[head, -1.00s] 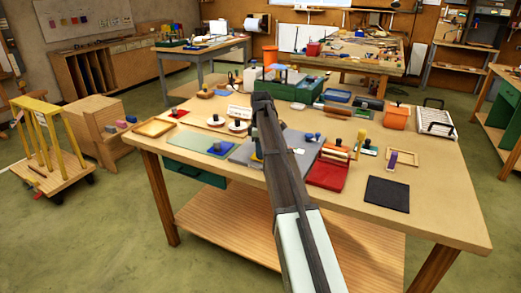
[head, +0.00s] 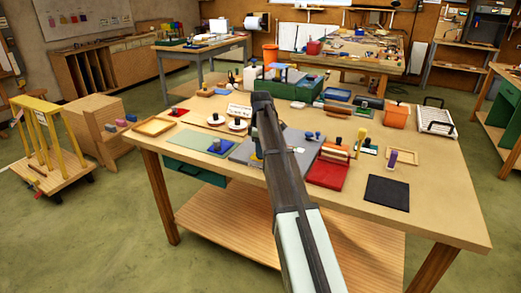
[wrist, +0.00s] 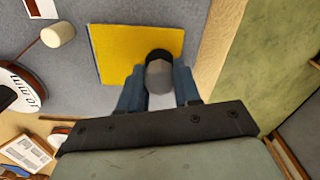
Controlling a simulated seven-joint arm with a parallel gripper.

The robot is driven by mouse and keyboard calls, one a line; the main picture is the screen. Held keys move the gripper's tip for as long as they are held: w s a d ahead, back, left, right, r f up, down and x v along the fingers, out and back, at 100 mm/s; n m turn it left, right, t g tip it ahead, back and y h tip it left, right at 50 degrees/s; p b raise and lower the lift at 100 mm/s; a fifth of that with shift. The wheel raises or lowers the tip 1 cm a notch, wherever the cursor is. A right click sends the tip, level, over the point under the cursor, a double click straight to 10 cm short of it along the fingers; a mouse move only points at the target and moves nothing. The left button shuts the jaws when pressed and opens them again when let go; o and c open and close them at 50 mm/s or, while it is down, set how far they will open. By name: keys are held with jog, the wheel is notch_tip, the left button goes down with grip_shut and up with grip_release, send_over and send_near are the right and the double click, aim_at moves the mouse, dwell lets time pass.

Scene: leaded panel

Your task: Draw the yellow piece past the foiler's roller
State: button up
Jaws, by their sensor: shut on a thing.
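The yellow piece (wrist: 118,48) is a flat, four-sided plate with a dark-topped grey knob (wrist: 160,66), lying over a grey surface (wrist: 80,75) in the wrist view. My gripper (wrist: 159,88) is shut on the knob, with a blue finger on each side. A cream cylinder on a dark stem, which looks like the roller (wrist: 57,34), stands to the left of the piece, apart from it. In the head view my arm hides the yellow piece and most of the gripper, over the grey board (head: 245,153). I cannot tell whether the piece touches the board.
A labelled white reel (wrist: 15,85) is left of the piece in the wrist view. On the bench (head: 435,205), a red stand (head: 327,174) and a black mat (head: 387,193) lie right of my arm. A green sheet (head: 190,139) lies to the left. The bench's front right is clear.

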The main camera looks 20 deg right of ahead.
jog(key=shift+w+d, duration=0.65)
dwell(1.3)
jog(key=shift+s+d, duration=2.15)
jog(key=shift+s, duration=0.1)
dwell(1.1)
jog(key=shift+w+a, duration=1.55)
jog(key=shift+w, duration=0.2)
dwell(1.0)
